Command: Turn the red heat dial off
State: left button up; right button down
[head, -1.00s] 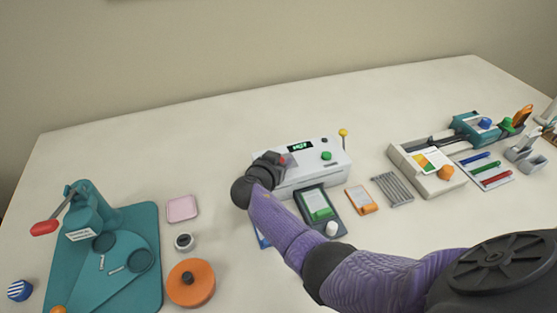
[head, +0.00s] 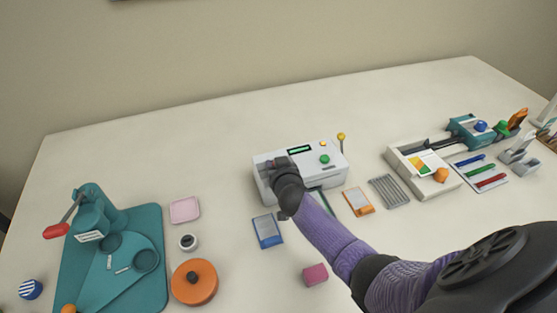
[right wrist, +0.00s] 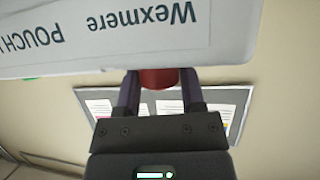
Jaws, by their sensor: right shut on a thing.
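The white laminator (head: 309,163) stands on the table in the middle of the head view. It has a small dark display (head: 299,149), a green button (head: 325,159) and an orange light (head: 323,143) on top. My right gripper (head: 271,164) is at the left part of its top. In the right wrist view the red dial (right wrist: 158,80) sits between the two fingers of my right gripper (right wrist: 159,78), which are closed on it. The dial's marking is hidden. The laminator's lettered side (right wrist: 120,35) also shows there. My left gripper is not in view.
A blue-framed card (head: 267,231) and a pink block (head: 315,274) lie near my right arm. A teal press (head: 110,250) stands left. The table behind is clear.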

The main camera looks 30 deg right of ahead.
jog(key=n+y, duration=0.1)
jog(key=n+y+p, duration=0.1)
jog(key=n+y, duration=0.1)
jog(key=shift+d+r+t, duration=0.1)
jog(key=shift+r+t, duration=0.1)
jog(key=shift+t, duration=0.2)
jog(key=shift+f+n+y, duration=0.1)
jog(key=shift+n+y, duration=0.7)
jog(key=shift+y, duration=0.3)
jog(key=shift+f+n+y, duration=0.1)
jog(key=shift+n+y, duration=0.4)
jog(key=shift+y, duration=0.1)
jog(key=shift+f+n+y+b, duration=0.1)
jog(key=shift+n+y+b, duration=0.35)
jog(key=shift+n+y, duration=0.35)
jog(key=shift+n+g+y+b, duration=0.6)
jog(key=shift+n+y+b, duration=0.35)
jog(key=shift+y, duration=0.15)
jog(key=shift+n+g+y+b, duration=0.3)
jog(key=shift+n+y+b, duration=0.25)
jog(key=shift+y, duration=0.35)
